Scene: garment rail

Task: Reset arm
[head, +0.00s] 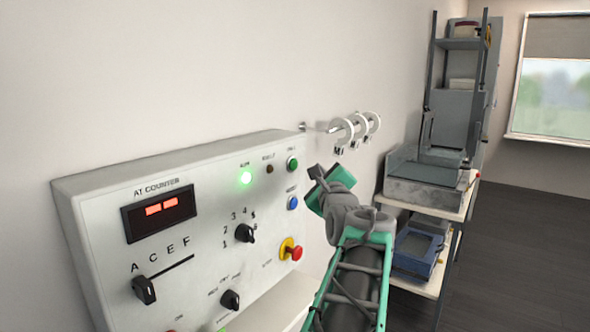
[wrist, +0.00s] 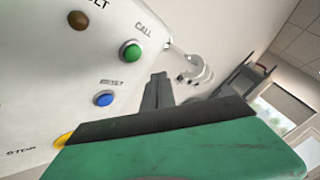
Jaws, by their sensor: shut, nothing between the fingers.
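My arm (head: 350,270) with green covers reaches up from the bottom of the head view. My gripper (head: 314,172) is at its end, in front of the right edge of the control panel (head: 110,190). In the wrist view my gripper (wrist: 158,80) has its fingers together, with nothing between them. The fingers point toward the panel's right edge, just right of the blue button (head: 292,202) and the green button (head: 292,163). Both also show in the wrist view, blue (wrist: 104,98) below green (wrist: 131,52). Contact with the panel cannot be told.
The panel carries a red-lit counter (head: 160,214), a lit green lamp (head: 245,178), knobs and a red stop button (head: 295,253). Size rings (head: 355,130) hang on a wall rod behind my gripper. A shelf cart (head: 430,190) stands right; floor beyond it is clear.

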